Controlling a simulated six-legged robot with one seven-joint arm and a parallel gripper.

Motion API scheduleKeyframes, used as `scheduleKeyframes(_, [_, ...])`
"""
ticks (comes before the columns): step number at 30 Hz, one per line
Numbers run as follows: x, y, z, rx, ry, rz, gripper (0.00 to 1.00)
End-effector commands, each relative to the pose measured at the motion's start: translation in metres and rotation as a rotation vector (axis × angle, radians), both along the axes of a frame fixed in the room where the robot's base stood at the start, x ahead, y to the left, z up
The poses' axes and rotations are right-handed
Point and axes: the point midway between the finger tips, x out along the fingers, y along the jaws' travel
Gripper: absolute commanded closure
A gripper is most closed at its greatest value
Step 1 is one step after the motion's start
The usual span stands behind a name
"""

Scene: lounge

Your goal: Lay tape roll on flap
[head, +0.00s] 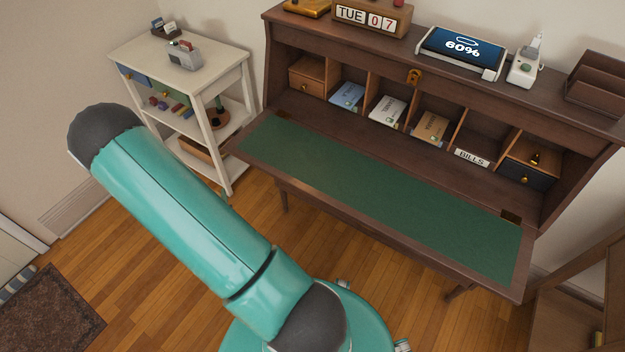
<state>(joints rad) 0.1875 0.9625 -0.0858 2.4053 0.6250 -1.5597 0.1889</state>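The flap (385,202) of the dark wooden writing desk is folded down and open. It has a green inset surface, and nothing lies on it. I cannot make out a tape roll for certain in this view. A grey object (184,55) with a small red part stands on top of the white shelf unit at the left; I cannot tell whether a tape roll is in it. My teal arm crosses the lower left of the view, and my gripper is not visible.
The white shelf unit (222,70) stands left of the desk. Pigeonholes behind the flap hold booklets and a "BILLS" label (471,157). A calendar block (371,17), a "60%" display (460,46) and a white bottle-like item (525,62) stand on the desk top. Wooden floor (165,285) is open in front.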

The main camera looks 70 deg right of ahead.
Motion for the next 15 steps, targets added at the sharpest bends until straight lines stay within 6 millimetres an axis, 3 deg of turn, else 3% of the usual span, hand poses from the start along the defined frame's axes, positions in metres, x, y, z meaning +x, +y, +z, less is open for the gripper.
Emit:
scheduleKeyframes(3, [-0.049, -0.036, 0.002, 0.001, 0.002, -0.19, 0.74])
scheduleKeyframes(9, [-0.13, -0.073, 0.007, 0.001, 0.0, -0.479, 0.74])
scheduleKeyframes(12, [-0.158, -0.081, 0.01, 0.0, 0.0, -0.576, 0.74])
scheduleKeyframes(15, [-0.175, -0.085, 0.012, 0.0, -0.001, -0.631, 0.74])
